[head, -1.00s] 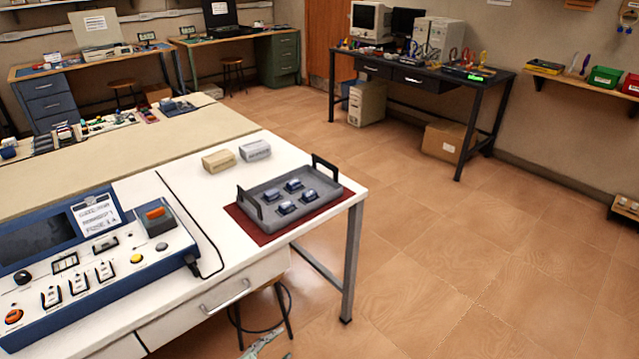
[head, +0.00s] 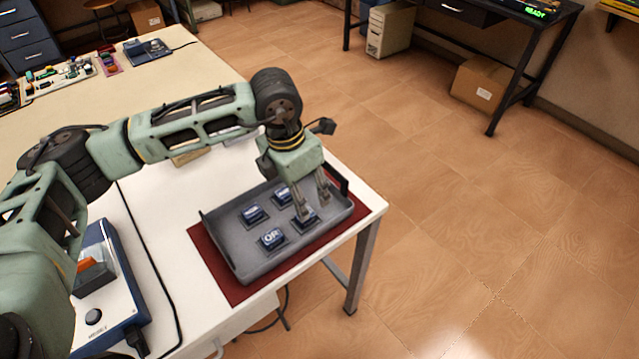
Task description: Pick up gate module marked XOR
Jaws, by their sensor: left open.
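Several small dark-blue gate modules sit in a grey tray (head: 236,262) on the white table. The front module (head: 272,238) shows white letters that look like OR; I cannot tell whether an X precedes them. The left module (head: 253,214) and back module (head: 283,196) have marks too small to read. My left gripper (head: 315,210) points down over the right module (head: 306,222), open, with its fingers at or just above it. The fingers partly hide that module, and its marking cannot be read. I cannot tell whether they touch it. My right gripper is out of view.
The tray has raised walls and an end handle (head: 338,180), and rests on a dark red mat (head: 215,268) near the table corner. A blue-and-white console (head: 110,310) stands at lower left. A cream block (head: 188,156) lies behind my arm.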

